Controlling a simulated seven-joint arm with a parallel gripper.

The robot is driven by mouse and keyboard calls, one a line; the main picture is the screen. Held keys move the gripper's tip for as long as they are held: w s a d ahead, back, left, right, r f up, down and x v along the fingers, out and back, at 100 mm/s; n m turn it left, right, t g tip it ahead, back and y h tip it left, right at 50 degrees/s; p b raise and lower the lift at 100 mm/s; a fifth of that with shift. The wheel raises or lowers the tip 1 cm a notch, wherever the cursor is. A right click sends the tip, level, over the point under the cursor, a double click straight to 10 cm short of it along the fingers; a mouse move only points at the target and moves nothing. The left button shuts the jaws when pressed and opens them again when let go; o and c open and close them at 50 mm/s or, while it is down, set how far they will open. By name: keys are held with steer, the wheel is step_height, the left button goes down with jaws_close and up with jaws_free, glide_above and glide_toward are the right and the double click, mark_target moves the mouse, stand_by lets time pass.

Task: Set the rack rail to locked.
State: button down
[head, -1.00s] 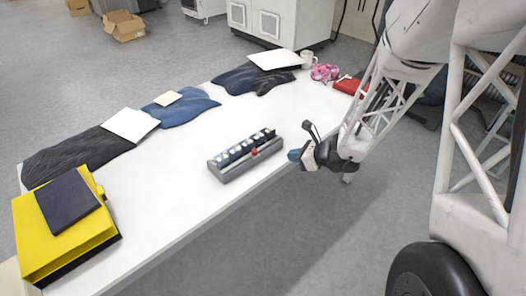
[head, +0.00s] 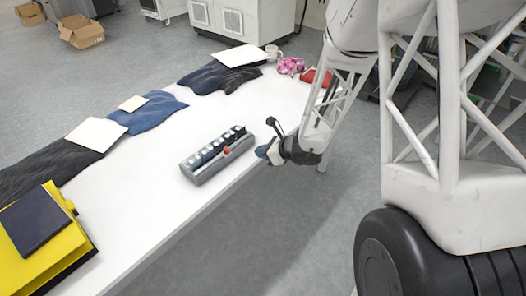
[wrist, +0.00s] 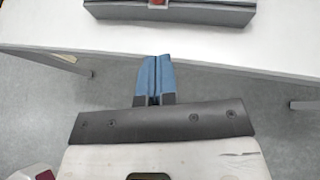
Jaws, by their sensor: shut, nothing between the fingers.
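The rack (head: 218,158) is a grey bar-shaped holder near the front edge of the white table. It holds a row of several white-topped dark vials. A small red knob (head: 227,150) sits on its front side, right of the middle; I cannot read whether the rail is locked. In the wrist view the rack (wrist: 205,14) is cut off by the top edge, with the red knob (wrist: 158,3) just showing. My gripper (head: 262,151) has blue fingers, shut and empty, just right of the rack and apart from it. In the wrist view the shut gripper (wrist: 154,62) points toward the rack.
The table (head: 150,195) also bears a yellow box (head: 75,235), folded dark and blue cloths (head: 150,112), white sheets, a mug (head: 273,52), a pink item (head: 290,66) and a red item (head: 316,78). The table between the rack and the cloths is clear.

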glide_toward(229, 151)
steer(key=x, duration=0.3)
steer(key=f+x, duration=0.1)
steer(key=x, duration=0.1)
steer(key=shift+f, duration=0.15)
steer(key=shift+w+a, duration=0.55)
steer(key=shift+a, duration=0.2)
steer(key=shift+w+a, duration=0.75)
steer(key=shift+a, duration=0.05)
steer(key=shift+d, duration=0.1)
steer(key=shift+s+d, duration=0.4)
steer(key=shift+d, duration=0.25)
steer(key=f+v, duration=0.1)
steer(key=v, duration=1.1)
steer(key=shift+s+d, duration=0.15)
steer(key=shift+d, duration=0.1)
